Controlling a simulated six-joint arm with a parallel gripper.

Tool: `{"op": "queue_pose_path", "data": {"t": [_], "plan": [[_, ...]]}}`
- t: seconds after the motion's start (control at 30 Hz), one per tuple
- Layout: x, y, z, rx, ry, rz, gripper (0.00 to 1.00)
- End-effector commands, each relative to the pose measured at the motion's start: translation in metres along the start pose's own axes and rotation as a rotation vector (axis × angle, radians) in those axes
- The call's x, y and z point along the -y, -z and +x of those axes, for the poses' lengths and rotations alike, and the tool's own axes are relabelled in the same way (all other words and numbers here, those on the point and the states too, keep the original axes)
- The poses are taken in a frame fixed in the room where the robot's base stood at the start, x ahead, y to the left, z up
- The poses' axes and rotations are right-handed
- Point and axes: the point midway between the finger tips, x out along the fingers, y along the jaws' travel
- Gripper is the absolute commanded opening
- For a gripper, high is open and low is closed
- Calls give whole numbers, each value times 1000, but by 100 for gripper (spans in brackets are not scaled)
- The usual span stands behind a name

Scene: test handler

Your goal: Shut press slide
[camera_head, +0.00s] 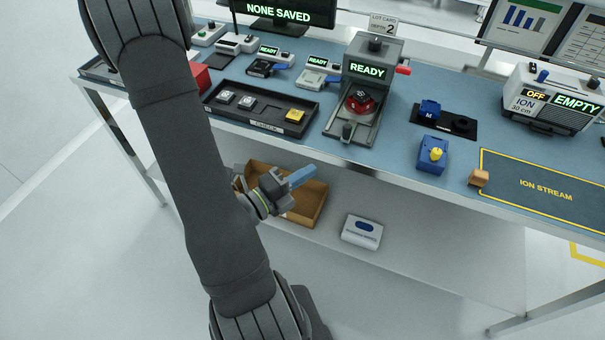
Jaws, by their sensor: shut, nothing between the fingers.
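The grey press (373,57) stands at the back of the blue bench, with a lit READY sign, a dark knob on top and a red lever at its right side. Its slide (347,116) sticks out toward the front edge of the bench. A red and black round part (361,102) sits in the slide, and an upright dark handle (347,132) stands at its front end. My gripper (309,171), with blue fingers, is shut and empty. In the picture it is below and left of the slide, in front of the bench and apart from it.
A black tray (252,119) with grey and yellow blocks lies left of the slide. A blue box with a yellow knob (432,154) and a black two-place holder (444,122) are to its right. The lower shelf holds a cardboard box (313,205) and a white case (362,232).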

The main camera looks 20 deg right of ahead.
Motion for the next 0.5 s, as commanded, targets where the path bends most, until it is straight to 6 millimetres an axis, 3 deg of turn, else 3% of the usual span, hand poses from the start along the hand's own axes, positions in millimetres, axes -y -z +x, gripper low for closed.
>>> {"op": "queue_pose_path", "data": {"t": [0.27, 0.5], "plan": [[0, 1, -5, 13, 3, 79, 0], [0, 2, -4, 81, -3, 463, 0]]}}
